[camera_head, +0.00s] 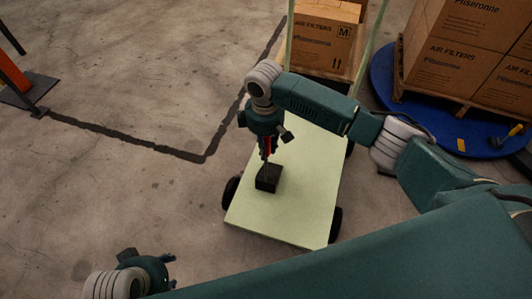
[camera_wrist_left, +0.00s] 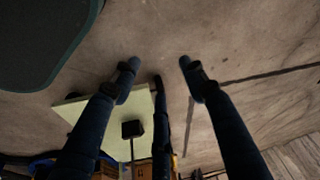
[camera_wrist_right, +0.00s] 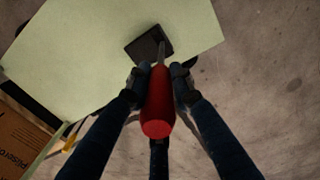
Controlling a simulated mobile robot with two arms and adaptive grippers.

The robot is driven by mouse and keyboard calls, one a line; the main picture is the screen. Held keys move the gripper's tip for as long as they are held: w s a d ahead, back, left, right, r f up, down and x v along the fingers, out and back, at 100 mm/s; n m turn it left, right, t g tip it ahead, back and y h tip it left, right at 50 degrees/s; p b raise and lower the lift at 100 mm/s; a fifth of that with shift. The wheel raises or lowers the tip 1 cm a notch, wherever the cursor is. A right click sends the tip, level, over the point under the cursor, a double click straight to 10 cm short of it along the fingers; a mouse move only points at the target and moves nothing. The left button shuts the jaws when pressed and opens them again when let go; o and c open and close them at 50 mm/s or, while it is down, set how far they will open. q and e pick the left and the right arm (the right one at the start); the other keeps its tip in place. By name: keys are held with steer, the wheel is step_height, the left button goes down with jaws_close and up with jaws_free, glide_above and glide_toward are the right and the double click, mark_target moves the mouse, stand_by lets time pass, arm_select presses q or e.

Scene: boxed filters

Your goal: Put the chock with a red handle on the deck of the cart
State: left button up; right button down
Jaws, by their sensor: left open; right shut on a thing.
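The chock is a dark block (camera_head: 268,178) on a thin stem with a red handle (camera_wrist_right: 157,112). My right gripper (camera_head: 267,151) is shut on the red handle, above the block. The block is over the pale green deck of the cart (camera_head: 300,205), near its left side; I cannot tell whether its underside touches the deck. The block also shows against the deck in the right wrist view (camera_wrist_right: 149,45) and the left wrist view (camera_wrist_left: 132,129). My left gripper (camera_head: 158,262) is open and empty over the floor, left of the cart.
A cardboard box (camera_head: 322,38) stands at the cart's far end between the handle posts. More boxes (camera_head: 465,55) sit on a pallet on a blue round platform (camera_head: 385,75) at the right. An orange post (camera_head: 12,72) stands far left.

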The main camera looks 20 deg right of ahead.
steer(key=shift+w+f, duration=0.1)
steer(key=shift+f, duration=1.05)
arm_select(q)
steer(key=shift+v, duration=1.25)
arm_select(e)
steer(key=c, duration=1.5)
jaws_free()
steer(key=shift+f, duration=0.1)
arm_select(q)
steer(key=shift+f, duration=0.1)
